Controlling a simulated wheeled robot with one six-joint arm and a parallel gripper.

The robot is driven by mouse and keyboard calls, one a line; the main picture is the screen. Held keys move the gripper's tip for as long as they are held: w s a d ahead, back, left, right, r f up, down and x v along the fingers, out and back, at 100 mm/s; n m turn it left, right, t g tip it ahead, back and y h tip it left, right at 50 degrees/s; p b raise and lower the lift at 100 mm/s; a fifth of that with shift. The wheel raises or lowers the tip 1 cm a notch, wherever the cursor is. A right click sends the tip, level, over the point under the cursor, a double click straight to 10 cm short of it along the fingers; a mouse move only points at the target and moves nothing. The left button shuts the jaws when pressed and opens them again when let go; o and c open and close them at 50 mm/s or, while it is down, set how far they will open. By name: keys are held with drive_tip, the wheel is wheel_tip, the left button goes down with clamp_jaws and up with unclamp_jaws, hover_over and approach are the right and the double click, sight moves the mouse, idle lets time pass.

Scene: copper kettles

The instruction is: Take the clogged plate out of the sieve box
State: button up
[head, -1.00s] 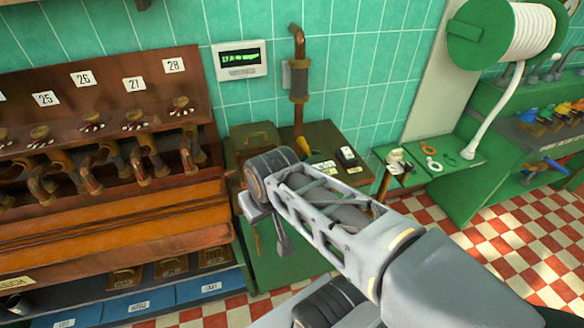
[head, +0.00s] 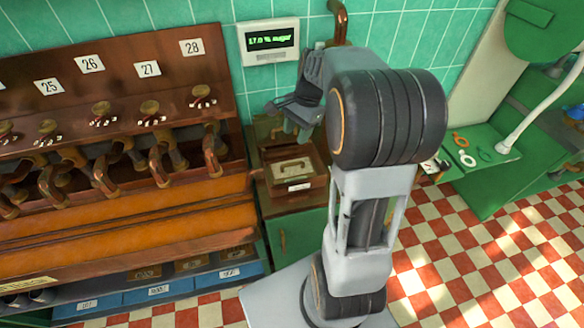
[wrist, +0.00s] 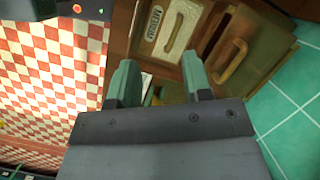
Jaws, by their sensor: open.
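The sieve box (head: 313,189) is a brown box on the green cabinet, with a labelled front. A pale plate with a handle (head: 293,169) shows in its top; it also shows in the wrist view (wrist: 181,30). I cannot tell how clogged it is. My gripper (head: 287,120) is above and behind the box in the head view, empty, fingers pointing down. In the wrist view its two fingers (wrist: 158,80) are apart, with the plate beyond them. A brown wooden panel with a handle (wrist: 232,60) lies beside the box there.
A wooden bench with numbered spouts (head: 150,120) stands to the left. A copper pipe (head: 339,20) and a display (head: 269,41) are on the tiled wall behind. Green shelf (head: 470,150) with small rings is at right. Chequered floor is open at lower right.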

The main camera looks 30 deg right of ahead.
drive_tip(key=w+d+f+m+y+p, duration=0.1)
drive_tip(key=w+d+f+m+y, duration=0.3)
drive_tip(key=d+m, duration=0.35)
drive_tip(key=h+p, duration=0.1)
approach(293, 169)
drive_tip(key=shift+s+a+r+g, duration=0.1)
drive_tip(key=shift+a+r+g, duration=0.1)
drive_tip(key=shift+a, duration=0.25)
drive_tip(key=shift+a+r+g, duration=0.15)
drive_tip(key=shift+a+g, duration=0.05)
drive_tip(key=shift+a, duration=0.25)
drive_tip(key=shift+p+x, duration=0.85)
drive_tip(key=shift+x, duration=2.3)
drive_tip(key=shift+c, duration=0.4)
drive_tip(key=shift+r, duration=0.1)
clamp_jaws()
